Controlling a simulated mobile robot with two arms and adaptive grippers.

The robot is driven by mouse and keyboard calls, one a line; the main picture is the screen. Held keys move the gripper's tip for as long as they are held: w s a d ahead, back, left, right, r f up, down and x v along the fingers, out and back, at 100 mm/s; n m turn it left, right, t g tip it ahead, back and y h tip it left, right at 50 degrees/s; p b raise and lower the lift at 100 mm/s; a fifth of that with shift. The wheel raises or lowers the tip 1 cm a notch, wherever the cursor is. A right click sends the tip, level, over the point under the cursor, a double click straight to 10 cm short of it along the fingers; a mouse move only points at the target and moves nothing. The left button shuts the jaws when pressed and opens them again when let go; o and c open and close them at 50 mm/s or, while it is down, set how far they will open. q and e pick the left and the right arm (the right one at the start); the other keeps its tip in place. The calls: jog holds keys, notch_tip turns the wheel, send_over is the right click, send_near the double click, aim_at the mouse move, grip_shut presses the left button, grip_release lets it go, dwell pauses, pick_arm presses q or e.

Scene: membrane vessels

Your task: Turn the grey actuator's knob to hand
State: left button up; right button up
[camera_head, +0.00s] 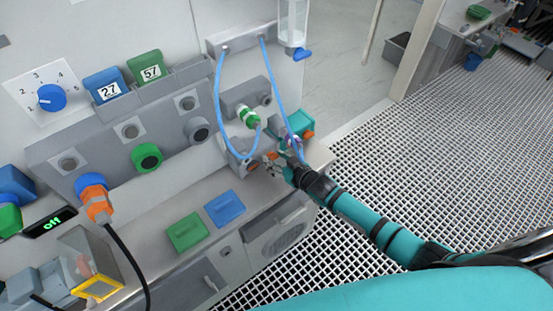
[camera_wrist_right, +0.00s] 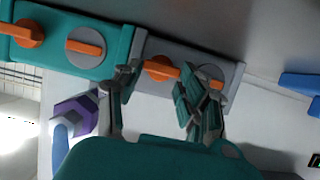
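The grey actuator (camera_wrist_right: 187,50) shows in the wrist view as a grey block with two orange knobs. Its left knob (camera_wrist_right: 160,68) appears between my fingertips; its right knob (camera_wrist_right: 212,84) is partly hidden behind a finger. In the head view the grey actuator (camera_head: 236,158) sits at the right end of the bench, partly hidden by my right gripper (camera_head: 275,162). That gripper also shows in the wrist view (camera_wrist_right: 157,90), open, its fingers apart on either side of the left knob. I cannot tell whether they touch it. My left gripper is not in view.
A teal actuator (camera_wrist_right: 110,35) with two orange knobs adjoins the grey one. A purple fitting (camera_wrist_right: 75,112) with a blue tube is close to the left finger. Another blue tube (camera_head: 219,105) hangs beside the gripper. Green (camera_head: 188,232) and blue (camera_head: 225,208) plates lie on the bench.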

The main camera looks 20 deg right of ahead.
jog(key=c, duration=0.5)
